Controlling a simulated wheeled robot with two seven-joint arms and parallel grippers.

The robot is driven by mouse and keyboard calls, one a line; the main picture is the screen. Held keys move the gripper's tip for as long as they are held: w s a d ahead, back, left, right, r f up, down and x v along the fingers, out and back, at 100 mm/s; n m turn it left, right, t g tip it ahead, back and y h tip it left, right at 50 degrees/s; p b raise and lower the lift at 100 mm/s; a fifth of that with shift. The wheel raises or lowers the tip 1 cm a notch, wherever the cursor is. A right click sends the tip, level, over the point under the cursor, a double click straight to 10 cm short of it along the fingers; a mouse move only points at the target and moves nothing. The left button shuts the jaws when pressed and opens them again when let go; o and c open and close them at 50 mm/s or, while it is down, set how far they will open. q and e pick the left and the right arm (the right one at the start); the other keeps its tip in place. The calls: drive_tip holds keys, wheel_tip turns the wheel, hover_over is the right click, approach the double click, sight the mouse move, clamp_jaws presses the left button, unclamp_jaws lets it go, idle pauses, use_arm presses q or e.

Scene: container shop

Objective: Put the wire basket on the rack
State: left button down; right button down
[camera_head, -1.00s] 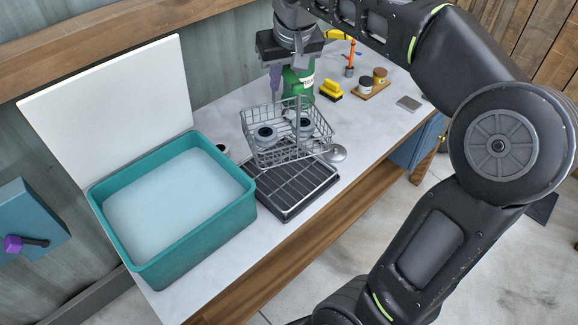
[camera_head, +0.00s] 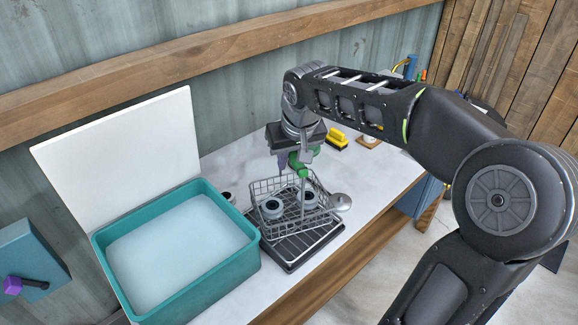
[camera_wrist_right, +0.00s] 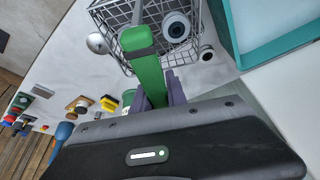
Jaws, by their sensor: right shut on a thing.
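The wire basket (camera_head: 262,190) is a silver wire basket with a green handle grip, and two round pale items with dark centres (camera_head: 271,209) sit inside it. My right gripper (camera_head: 294,161) is shut on the green grip (camera_wrist_right: 147,74) above the basket. In the right wrist view the basket's wires (camera_wrist_right: 113,18) show beyond the grip. The black rack (camera_head: 291,262) with bars lies on the counter below the basket. The basket overlaps the rack's far part in the head view; I cannot tell whether they touch. My left gripper is not in view.
A teal tub of pale water (camera_head: 250,262) stands close left of the rack, with a white board (camera_head: 120,150) behind it. A metal ladle-like round piece (camera_head: 340,202) is at the basket's right. A yellow brush (camera_head: 337,138) is farther back. The counter's front edge is near the rack.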

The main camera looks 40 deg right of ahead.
drive_tip(key=shift+f, duration=1.2)
drive_tip(key=c, duration=1.8)
unclamp_jaws()
drive_tip(key=shift+f, duration=0.15)
drive_tip(key=o, duration=0.5)
wheel_tip(320, 180, up, 12)
drive_tip(key=b, duration=0.1)
hover_over(302, 171)
drive_tip(key=w+d, duration=0.2)
drive_tip(key=w, duration=0.2)
drive_tip(key=shift+s+a+f, duration=0.2)
drive_tip(key=shift+a, duration=0.05)
